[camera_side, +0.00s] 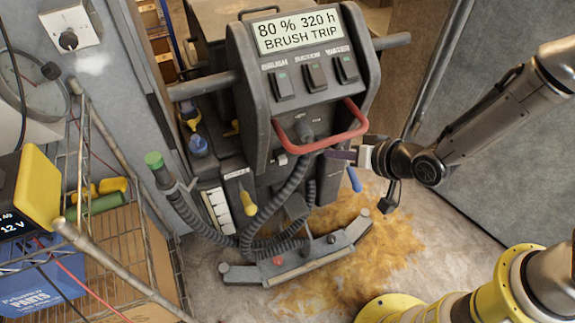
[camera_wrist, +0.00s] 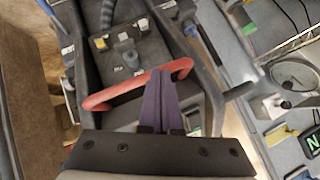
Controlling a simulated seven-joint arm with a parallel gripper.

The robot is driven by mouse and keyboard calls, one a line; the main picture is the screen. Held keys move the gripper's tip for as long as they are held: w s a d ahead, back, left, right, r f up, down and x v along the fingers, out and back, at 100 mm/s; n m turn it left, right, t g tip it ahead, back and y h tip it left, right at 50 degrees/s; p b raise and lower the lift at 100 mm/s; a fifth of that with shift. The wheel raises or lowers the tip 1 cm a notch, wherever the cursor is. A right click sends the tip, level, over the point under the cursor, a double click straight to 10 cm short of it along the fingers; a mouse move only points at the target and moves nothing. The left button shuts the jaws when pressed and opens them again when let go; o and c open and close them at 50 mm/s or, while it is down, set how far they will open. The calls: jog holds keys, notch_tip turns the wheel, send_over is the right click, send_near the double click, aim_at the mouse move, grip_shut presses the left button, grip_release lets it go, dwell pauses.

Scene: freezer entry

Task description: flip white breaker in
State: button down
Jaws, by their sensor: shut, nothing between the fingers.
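The scrubbing machine's console (camera_side: 300,70) reads "80 % 320 h BRUSH TRIP", with three dark rocker switches (camera_side: 315,77) below. A grey block (camera_wrist: 125,50) under it carries a thick plug and several small coloured parts. A small white part (camera_wrist: 143,23) shows at its far edge; I cannot tell whether it is the white breaker. No breaker is clear in the side view. My gripper (camera_side: 332,154) is shut and empty, just below the right end of the red handle (camera_side: 322,137). In the wrist view its purple fingers (camera_wrist: 160,76) overlap the handle; contact is unclear.
Corrugated hoses (camera_side: 270,205) hang in front of the machine. A wire rack (camera_side: 125,245) with a battery charger (camera_side: 25,220) stands at the left. A brown spill (camera_side: 390,235) covers the floor. A grey wall (camera_side: 480,150) stands behind my arm at the right.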

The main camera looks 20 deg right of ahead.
jog(key=w+a+f+m+t+h, duration=0.1)
jog(key=a+f+m, duration=0.1)
jog(key=f+m, duration=0.5)
jog(key=w+a+f+m+t+h, duration=0.1)
jog(key=a+f+m+h, duration=0.1)
jog(key=f+m, duration=0.5)
jog(key=shift+w+a+f+m+h, duration=0.3)
jog(key=shift+w+f+m, duration=0.1)
jog(key=shift+f, duration=0.4)
send_near(283, 162)
notch_tip(283, 162, down, 3)
jog(key=w, duration=0.4)
jog(key=shift+w+d+f, duration=0.1)
jog(key=shift+w+f, duration=0.05)
jog(key=shift+f, duration=0.05)
jog(key=shift+w, duration=0.6)
